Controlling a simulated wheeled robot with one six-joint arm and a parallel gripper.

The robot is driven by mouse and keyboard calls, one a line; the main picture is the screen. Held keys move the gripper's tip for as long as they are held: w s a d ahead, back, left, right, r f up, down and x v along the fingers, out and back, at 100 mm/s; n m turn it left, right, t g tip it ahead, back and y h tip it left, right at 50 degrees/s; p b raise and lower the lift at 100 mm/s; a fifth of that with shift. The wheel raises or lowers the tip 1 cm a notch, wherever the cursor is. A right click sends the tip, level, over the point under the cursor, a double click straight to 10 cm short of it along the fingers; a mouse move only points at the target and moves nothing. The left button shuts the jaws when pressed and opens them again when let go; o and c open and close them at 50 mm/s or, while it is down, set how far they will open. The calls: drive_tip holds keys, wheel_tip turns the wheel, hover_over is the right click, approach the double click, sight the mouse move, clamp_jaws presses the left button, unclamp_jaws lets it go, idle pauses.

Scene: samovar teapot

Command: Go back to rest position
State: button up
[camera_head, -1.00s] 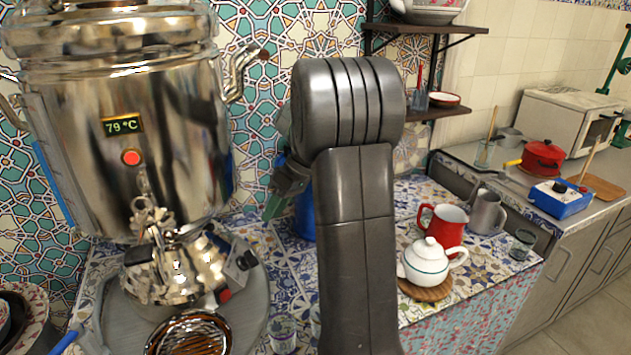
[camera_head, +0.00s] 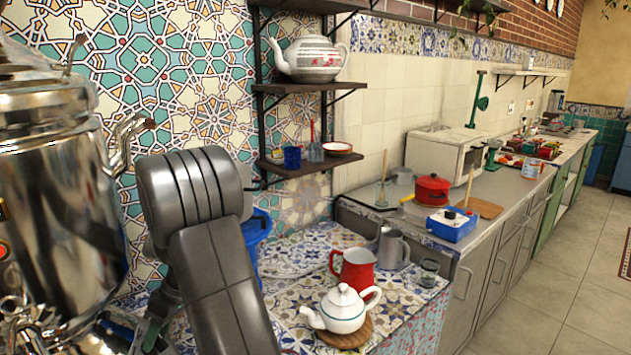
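My arm rises at the lower left of the head view, in front of the tiled counter. My gripper (camera_head: 150,332) shows only in part at the lower left, behind the arm link and close to the samovar. I cannot tell whether its fingers are open or shut. The silver samovar (camera_head: 60,190) fills the left edge and is cut off by the frame. A small white teapot (camera_head: 343,310) with a lid stands on a round wooden coaster (camera_head: 345,338), to the right of my arm and apart from it. A larger white teapot (camera_head: 312,58) sits on the upper wall shelf.
A red mug (camera_head: 354,270), a metal pitcher (camera_head: 390,248) and a glass (camera_head: 428,272) stand behind the small teapot. The floor (camera_head: 560,280) at right is clear.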

drive_tip(key=shift+r, duration=0.1)
drive_tip(key=v, duration=1.3)
drive_tip(key=x, duration=1.3)
drive_tip(key=shift+s+f, duration=0.1)
drive_tip(key=shift+f, duration=0.1)
drive_tip(key=shift+a+n+t+b, duration=0.1)
drive_tip(key=shift+n+t+b, duration=0.3)
drive_tip(key=shift+n, duration=0.2)
drive_tip(key=shift+s+r+n+t, duration=0.15)
drive_tip(key=shift+n+t, duration=0.15)
drive_tip(key=shift+n, duration=0.2)
drive_tip(key=n+t+b, duration=0.1)
drive_tip(key=n, duration=0.1)
drive_tip(key=shift+s+n, duration=0.2)
drive_tip(key=shift+n, duration=0.2)
drive_tip(key=shift+s+d+n+t+y+b, duration=0.15)
drive_tip(key=shift+n+t+b, duration=0.2)
drive_tip(key=shift+n, duration=0.25)
drive_tip(key=shift+d+n+t+y+b, duration=0.15)
drive_tip(key=shift+n+t+b, duration=0.1)
drive_tip(key=shift+n+t, duration=0.3)
